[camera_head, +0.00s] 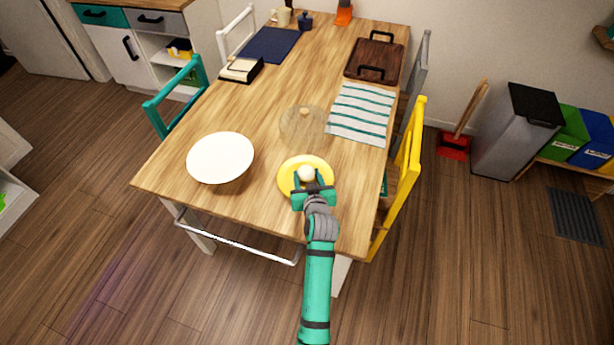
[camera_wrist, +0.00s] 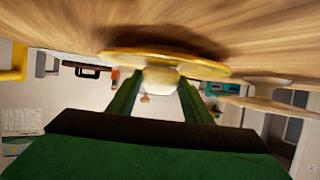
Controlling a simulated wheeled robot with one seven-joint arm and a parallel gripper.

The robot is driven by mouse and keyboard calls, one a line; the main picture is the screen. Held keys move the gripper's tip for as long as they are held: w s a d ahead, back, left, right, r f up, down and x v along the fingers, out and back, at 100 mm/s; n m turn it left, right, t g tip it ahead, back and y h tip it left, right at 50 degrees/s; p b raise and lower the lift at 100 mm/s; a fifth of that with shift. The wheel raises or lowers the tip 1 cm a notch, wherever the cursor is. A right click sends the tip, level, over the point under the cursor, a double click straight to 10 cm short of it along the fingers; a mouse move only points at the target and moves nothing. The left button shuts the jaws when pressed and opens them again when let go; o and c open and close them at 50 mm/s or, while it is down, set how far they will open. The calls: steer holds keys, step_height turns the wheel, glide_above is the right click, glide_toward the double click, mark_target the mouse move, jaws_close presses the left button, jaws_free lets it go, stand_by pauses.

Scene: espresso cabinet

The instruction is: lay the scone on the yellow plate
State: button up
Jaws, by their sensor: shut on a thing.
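The yellow plate (camera_head: 289,178) lies on the wooden table near its front edge. The scone (camera_head: 306,173) is a small pale round thing, seen over the plate in the head view. My gripper (camera_head: 308,182) reaches in from the front and is shut on the scone. In the wrist view the scone (camera_wrist: 158,81) sits between the two green fingers (camera_wrist: 157,88), close against the yellow plate (camera_wrist: 165,59). I cannot tell whether the scone touches the plate. The fingers hide the sides of the scone.
A white plate (camera_head: 220,157) lies left of the yellow plate. A clear round cover with a knob (camera_head: 303,126) stands just behind it. A striped cloth (camera_head: 360,112), a brown tray (camera_head: 375,62) and a yellow chair (camera_head: 409,170) are to the right. The table's middle left is clear.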

steer(key=shift+a, duration=0.1)
steer(key=o, duration=1.1)
steer(key=shift+a, duration=0.15)
steer(key=shift+c, duration=0.2)
